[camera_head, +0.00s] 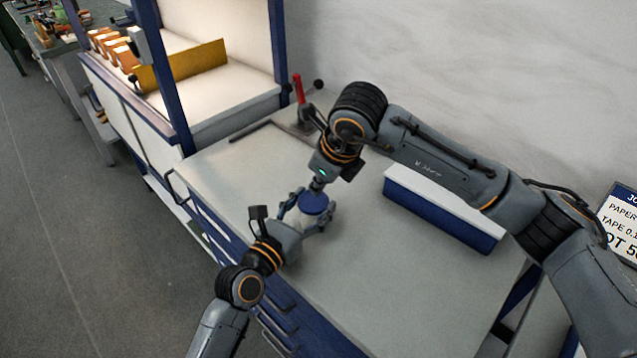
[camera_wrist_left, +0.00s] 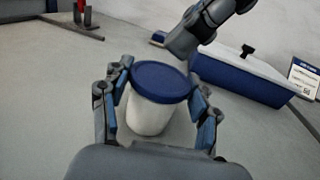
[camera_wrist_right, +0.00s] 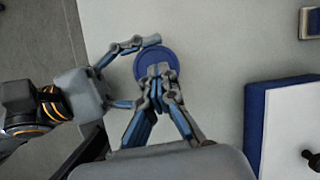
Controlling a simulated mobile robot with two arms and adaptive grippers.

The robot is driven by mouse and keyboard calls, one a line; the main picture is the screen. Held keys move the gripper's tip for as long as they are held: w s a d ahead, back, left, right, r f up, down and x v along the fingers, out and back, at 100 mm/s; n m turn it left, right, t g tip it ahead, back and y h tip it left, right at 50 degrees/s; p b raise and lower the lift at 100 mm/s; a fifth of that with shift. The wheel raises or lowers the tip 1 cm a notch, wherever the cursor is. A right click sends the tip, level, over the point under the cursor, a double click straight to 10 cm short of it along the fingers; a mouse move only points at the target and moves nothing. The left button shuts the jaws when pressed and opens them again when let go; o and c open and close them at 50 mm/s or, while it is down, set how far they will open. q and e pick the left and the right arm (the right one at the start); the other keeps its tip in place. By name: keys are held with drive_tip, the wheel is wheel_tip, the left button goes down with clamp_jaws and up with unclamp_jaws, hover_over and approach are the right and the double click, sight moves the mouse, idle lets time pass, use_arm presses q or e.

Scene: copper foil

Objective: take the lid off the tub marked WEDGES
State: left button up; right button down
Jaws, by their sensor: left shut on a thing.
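A white tub (camera_wrist_left: 150,115) with a round blue lid (camera_wrist_left: 161,81) stands upright on the worktop; the lid is on it. No marking on the tub is legible. My left gripper (camera_head: 312,213) is shut around the tub's body, one finger on each side, as the left wrist view (camera_wrist_left: 160,112) also shows. My right gripper (camera_wrist_right: 157,72) is over the lid from above, its fingertips drawn together near the lid's middle. The fingers hide part of the lid (camera_wrist_right: 172,54), and whether they touch it is hard to tell.
A blue bin with a white top (camera_head: 440,212) lies right of the tub. A red-handled tool (camera_head: 299,90) stands at the worktop's back. A shelf unit with a yellow panel (camera_head: 182,68) adjoins at the left. The worktop (camera_head: 375,270) in front of the bin is bare.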

drive_tip(key=shift+r+g+y, duration=0.4)
drive_tip(key=shift+r+g, duration=0.2)
drive_tip(key=shift+g, duration=0.1)
drive_tip(key=c, duration=1.6)
unclamp_jaws()
drive_tip(key=shift+r, duration=0.1)
drive_tip(key=v, duration=1.1)
drive_tip(key=shift+d+r, duration=0.2)
drive_tip(key=shift+r, duration=0.15)
drive_tip(key=shift+s, duration=0.15)
use_arm(q)
drive_tip(key=o, duration=1.8)
drive_tip(key=shift+c, duration=0.2)
